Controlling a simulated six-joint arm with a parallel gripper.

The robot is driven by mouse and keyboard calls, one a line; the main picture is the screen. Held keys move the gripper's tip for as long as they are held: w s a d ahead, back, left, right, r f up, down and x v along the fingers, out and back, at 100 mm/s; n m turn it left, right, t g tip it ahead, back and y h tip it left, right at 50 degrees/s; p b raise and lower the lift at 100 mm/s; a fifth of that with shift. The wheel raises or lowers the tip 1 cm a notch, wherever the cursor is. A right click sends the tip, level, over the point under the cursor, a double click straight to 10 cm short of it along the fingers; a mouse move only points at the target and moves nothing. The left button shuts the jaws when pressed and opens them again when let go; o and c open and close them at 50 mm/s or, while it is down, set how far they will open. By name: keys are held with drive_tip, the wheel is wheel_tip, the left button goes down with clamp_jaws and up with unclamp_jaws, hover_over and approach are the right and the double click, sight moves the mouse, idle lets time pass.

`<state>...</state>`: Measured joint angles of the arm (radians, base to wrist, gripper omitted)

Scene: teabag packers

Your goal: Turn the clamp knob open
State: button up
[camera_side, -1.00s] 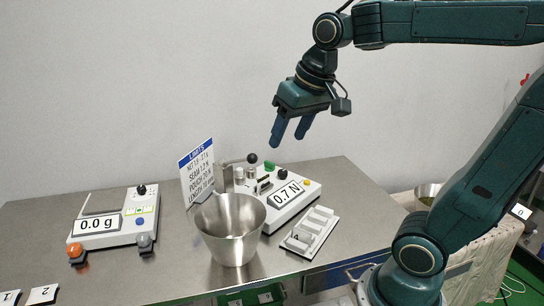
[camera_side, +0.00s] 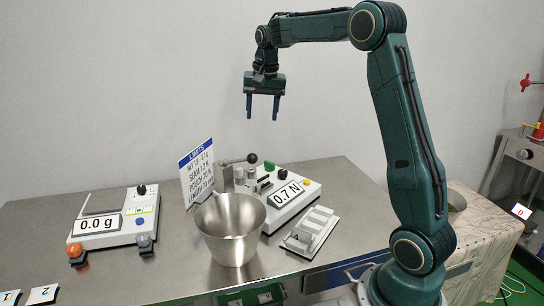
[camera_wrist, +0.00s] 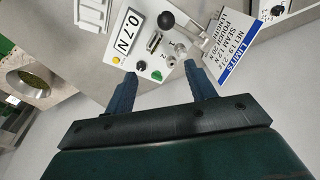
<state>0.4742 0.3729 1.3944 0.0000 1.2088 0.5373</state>
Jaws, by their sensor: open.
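The force tester (camera_side: 290,205) shows 0.7 N and stands at the centre of the bench; it also shows in the wrist view (camera_wrist: 118,46). Its top carries a black knob (camera_side: 283,174), a green button (camera_side: 269,165), a yellow button (camera_side: 306,183) and small metal cylinders (camera_side: 239,174). A lever with a black ball end (camera_side: 252,158) is at its back left. I cannot tell which one is the clamp knob. My gripper (camera_side: 262,117) is open, empty and pointing down, above the tester and touching nothing. In the wrist view the tester's controls lie between and beyond my fingertips (camera_wrist: 160,74).
A steel bowl (camera_side: 230,222) stands in front of the tester. A LIMITS sign (camera_side: 196,170) stands upright to its left, a small white tray (camera_side: 311,230) to its right. A 0.0 g scale (camera_side: 112,222) is farther left. The bench between scale and bowl is clear.

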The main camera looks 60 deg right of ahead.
drive_tip(key=w+d+f+m, duration=0.3)
drive_tip(key=d+f, duration=0.3)
drive_tip(key=d, duration=0.3)
drive_tip(key=m+g, duration=0.2)
drive_tip(key=m, duration=0.1)
hover_over(282, 171)
wheel_tip(282, 171, down, 9)
drive_tip(key=shift+s+r+y, duration=0.1)
drive_tip(key=shift+r+y, duration=0.1)
drive_tip(key=shift+y, duration=0.2)
wheel_tip(282, 171, down, 14)
drive_tip(key=shift+a+r, duration=0.1)
drive_tip(key=c, duration=1)
